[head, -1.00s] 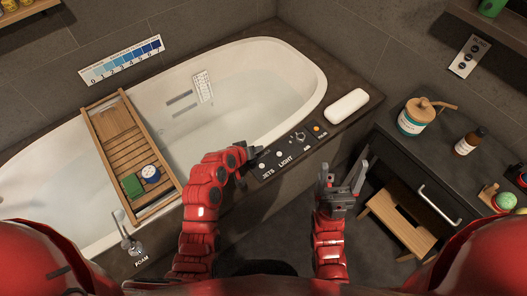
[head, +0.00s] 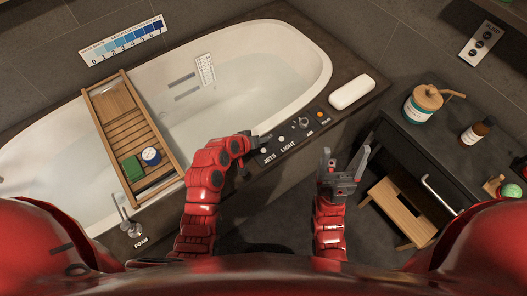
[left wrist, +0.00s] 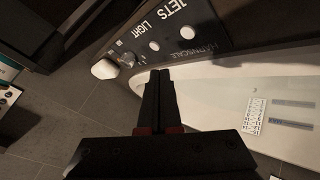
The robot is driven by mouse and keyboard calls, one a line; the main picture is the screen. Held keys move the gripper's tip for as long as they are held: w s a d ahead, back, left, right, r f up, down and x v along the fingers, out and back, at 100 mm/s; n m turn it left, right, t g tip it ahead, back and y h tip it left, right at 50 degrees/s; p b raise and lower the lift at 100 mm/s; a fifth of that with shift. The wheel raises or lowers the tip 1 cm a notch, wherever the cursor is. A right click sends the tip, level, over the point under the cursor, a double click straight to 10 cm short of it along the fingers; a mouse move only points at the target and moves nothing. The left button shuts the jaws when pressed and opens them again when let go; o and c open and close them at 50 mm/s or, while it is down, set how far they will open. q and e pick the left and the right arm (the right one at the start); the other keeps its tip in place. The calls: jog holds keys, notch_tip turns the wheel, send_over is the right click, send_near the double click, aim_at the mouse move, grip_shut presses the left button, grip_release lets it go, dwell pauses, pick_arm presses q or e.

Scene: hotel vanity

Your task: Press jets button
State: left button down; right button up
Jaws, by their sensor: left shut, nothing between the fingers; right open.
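The jets button (head: 264,150) is a small white round button above the word JETS on the dark control strip of the tub rim. It also shows in the left wrist view (left wrist: 187,32), near the top. My left gripper (head: 259,138) is shut and empty, just behind the jets button on the tub side. In the left wrist view its fingertips (left wrist: 160,74) point at the strip, below the light button (left wrist: 154,46). A gap shows between the tips and the buttons; contact is not visible. My right gripper (head: 345,155) is open and empty, in front of the strip.
The light button (head: 282,139), air knob (head: 303,123) and an orange button (head: 320,114) follow along the strip. A white soap-like block (head: 352,92) lies at the rim's corner. The bathtub (head: 230,110) holds a wooden tray (head: 127,112). A dark vanity (head: 425,150) stands at right.

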aim_at(264, 151)
pick_arm(q)
jog(key=shift+f+b, duration=1.4)
jog(key=shift+f, duration=1.2)
jog(key=shift+f+b, duration=0.4)
jog(key=shift+f, duration=0.05)
jog(key=shift+f+b, duration=0.3)
jog(key=shift+f, duration=0.05)
jog(key=shift+r, duration=0.15)
dwell(0.5)
jog(key=shift+r+p, duration=0.45)
jog(key=shift+r, duration=0.2)
